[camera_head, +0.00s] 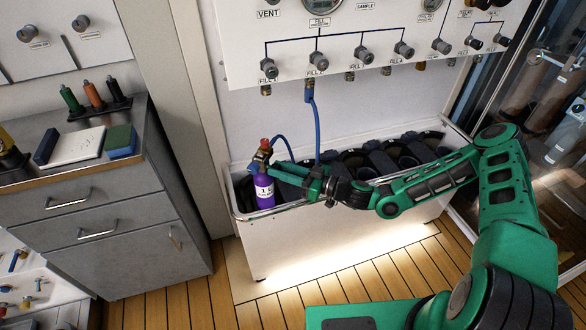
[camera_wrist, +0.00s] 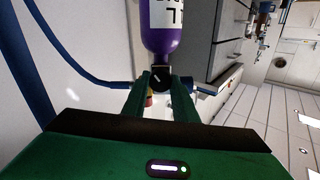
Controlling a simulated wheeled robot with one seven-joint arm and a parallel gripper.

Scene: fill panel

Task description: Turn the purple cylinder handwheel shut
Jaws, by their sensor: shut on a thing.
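The purple cylinder (camera_head: 264,191) with a white label stands upright at the left end of the white trough. Its neck carries a dark valve with a red top. In the wrist view the purple cylinder (camera_wrist: 176,28) hangs from the top edge, upside down in the picture. The small dark handwheel (camera_wrist: 160,76) sits by its neck. My gripper (camera_head: 274,169) reaches in from the right at neck height. In the wrist view its two green fingers (camera_wrist: 160,90) close around the handwheel from both sides. The fingertips partly hide the valve.
A blue hose (camera_head: 317,122) hangs from the fill panel (camera_head: 340,45), and a blue hose (camera_wrist: 75,60) runs to the valve. The white trough (camera_head: 340,236) holds several dark holders to the right. A grey cabinet (camera_head: 110,210) stands at left. Bare wooden floor lies in front.

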